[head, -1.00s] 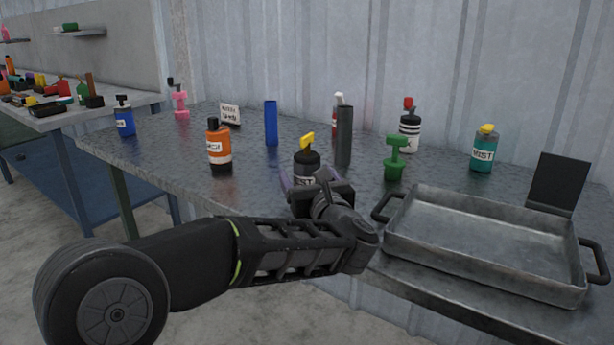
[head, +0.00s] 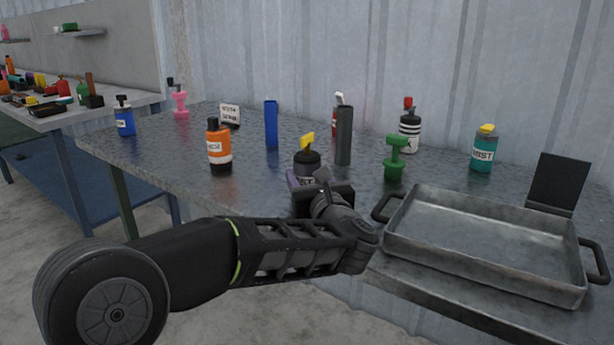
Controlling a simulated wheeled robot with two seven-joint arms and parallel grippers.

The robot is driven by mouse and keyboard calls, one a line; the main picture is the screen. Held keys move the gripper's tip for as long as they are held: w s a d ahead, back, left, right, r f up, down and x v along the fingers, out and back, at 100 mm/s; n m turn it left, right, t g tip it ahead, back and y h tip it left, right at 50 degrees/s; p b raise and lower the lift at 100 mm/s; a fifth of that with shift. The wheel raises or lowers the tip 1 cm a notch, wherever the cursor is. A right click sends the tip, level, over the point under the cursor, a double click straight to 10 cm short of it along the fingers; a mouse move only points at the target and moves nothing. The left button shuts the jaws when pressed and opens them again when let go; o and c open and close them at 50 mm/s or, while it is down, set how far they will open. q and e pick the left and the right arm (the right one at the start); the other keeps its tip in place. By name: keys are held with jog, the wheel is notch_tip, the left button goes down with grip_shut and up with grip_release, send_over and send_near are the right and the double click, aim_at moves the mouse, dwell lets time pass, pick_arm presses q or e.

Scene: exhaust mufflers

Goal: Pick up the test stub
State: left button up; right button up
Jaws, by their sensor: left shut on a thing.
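My left gripper (head: 318,190) reaches over the near edge of the metal table, in front of a black bottle with a yellow top (head: 307,162). A blue upright piece (head: 271,124) and a dark grey upright piece (head: 344,135) stand farther back. My right gripper is not in view.
A metal tray (head: 480,262) with black handles lies to the right. A green pump-like object (head: 395,158), an orange bottle (head: 218,146), a teal bottle (head: 483,150) and a striped bottle (head: 409,128) stand on the table (head: 165,150). The table's left-front part is clear.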

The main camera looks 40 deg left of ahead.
aim_at(307, 135)
pick_arm(q)
notch_tip(307, 135, up, 10)
jog(key=p, duration=0.2)
jog(key=shift+p, duration=0.3)
dwell(0.8)
